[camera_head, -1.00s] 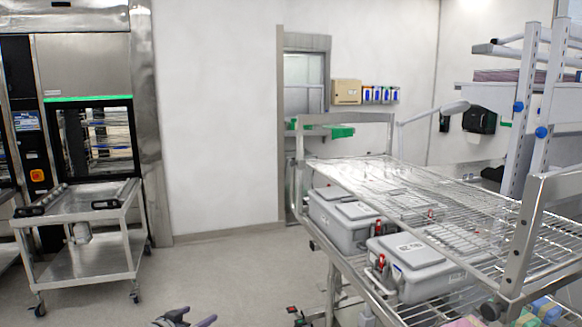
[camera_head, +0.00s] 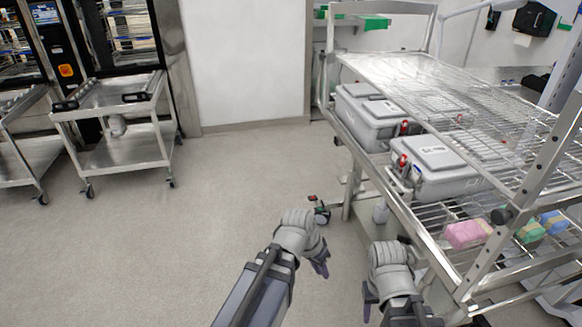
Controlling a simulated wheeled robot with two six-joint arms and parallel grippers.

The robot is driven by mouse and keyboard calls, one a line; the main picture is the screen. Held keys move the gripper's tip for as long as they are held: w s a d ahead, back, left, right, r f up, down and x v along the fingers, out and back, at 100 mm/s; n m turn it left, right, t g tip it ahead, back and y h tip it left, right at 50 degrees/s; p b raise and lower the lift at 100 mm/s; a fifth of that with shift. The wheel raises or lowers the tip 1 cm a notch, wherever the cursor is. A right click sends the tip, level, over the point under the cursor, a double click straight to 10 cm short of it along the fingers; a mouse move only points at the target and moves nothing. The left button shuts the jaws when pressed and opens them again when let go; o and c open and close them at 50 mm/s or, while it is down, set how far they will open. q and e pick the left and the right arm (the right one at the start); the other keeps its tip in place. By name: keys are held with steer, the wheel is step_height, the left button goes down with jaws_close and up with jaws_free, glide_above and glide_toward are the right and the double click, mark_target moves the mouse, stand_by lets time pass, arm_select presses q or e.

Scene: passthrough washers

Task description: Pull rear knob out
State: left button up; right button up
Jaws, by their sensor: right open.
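A round black knob (camera_head: 502,217) sits on the near upright of the wire-shelf cart (camera_head: 545,165). A small dark fitting (camera_head: 338,141) shows low on the cart's far end; I cannot tell if it is the rear knob. My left gripper (camera_head: 321,262) is over the floor left of the cart, apart from both; its jaws are too small to read. My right gripper (camera_head: 380,302) is open at the cart's near left side, below and left of the black knob, and holds nothing visible.
Grey lidded boxes (camera_head: 445,160) and pink, green and blue packs (camera_head: 468,234) sit on the cart's lower shelf. A steel trolley (camera_head: 120,105) stands by the washers at left. The floor (camera_head: 210,220) between is clear.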

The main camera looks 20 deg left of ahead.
arm_select(q)
steer(key=s+d+y, duration=0.1)
steer(key=s, duration=0.1)
steer(key=s+d+g+y, duration=0.1)
steer(key=s+d, duration=0.1)
steer(key=s+d+g+y+p, duration=0.1)
steer(key=s, duration=0.2)
steer(key=shift+d+r+y, duration=0.15)
steer(key=shift+r+y, duration=0.15)
steer(key=shift+r, duration=0.05)
jaws_close()
steer(key=shift+s+d+y, duration=0.1)
steer(key=shift+s+y, duration=0.2)
steer(key=shift+y, duration=0.1)
steer(key=shift+w+r, duration=0.1)
